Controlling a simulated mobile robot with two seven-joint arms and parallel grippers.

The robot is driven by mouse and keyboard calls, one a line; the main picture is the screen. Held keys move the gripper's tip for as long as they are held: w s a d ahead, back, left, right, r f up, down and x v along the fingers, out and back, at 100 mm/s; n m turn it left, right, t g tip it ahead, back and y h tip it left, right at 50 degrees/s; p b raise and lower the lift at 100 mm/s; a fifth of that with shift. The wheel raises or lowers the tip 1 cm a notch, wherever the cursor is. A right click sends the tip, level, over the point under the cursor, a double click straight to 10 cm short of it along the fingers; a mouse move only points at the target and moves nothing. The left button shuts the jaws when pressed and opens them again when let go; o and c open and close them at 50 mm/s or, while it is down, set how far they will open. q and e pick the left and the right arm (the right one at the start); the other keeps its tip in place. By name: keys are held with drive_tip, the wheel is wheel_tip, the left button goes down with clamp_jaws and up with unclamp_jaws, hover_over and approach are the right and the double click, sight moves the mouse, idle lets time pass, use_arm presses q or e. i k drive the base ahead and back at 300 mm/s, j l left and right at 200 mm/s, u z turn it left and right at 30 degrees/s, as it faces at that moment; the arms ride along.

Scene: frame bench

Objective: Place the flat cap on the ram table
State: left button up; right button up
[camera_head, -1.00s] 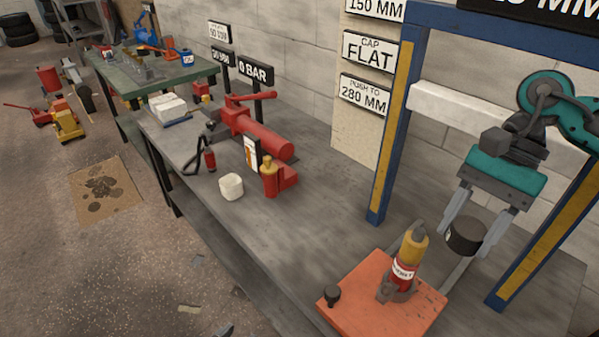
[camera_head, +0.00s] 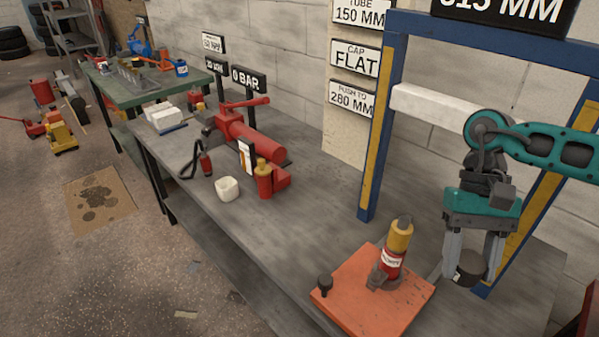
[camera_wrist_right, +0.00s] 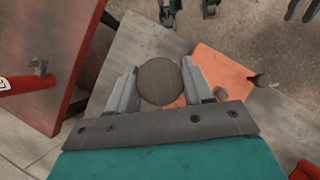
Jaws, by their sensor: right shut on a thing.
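The dark, round flat cap (camera_head: 471,268) is between the fingers of my right gripper (camera_head: 470,278), which is shut on it. In the wrist view the cap (camera_wrist_right: 160,81) shows as a dark disc gripped from both sides. The orange plate (camera_head: 352,290), which seems to be the ram table, lies on the bench left of the gripper. On it stands an upright red and yellow ram (camera_head: 391,262). The cap is right of the plate, apart from it. The plate also shows in the wrist view (camera_wrist_right: 218,66).
A blue and yellow frame (camera_head: 378,130) with a white crossbar (camera_head: 440,106) stands behind and around my right arm. A black knob (camera_head: 325,284) stands on the plate's left corner.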

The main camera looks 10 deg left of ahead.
sight(291, 245)
drive_tip(key=k+j, duration=0.1)
drive_tip(key=j, duration=0.25)
drive_tip(key=k+j, duration=0.1)
drive_tip(key=j, duration=0.3)
drive_tip(key=i+j, duration=0.1)
drive_tip(key=j, duration=0.25)
drive_tip(key=i+j+z, duration=0.1)
drive_tip(key=j, duration=0.3)
drive_tip(key=i+j, duration=0.7)
drive_tip(key=l+z, duration=0.05)
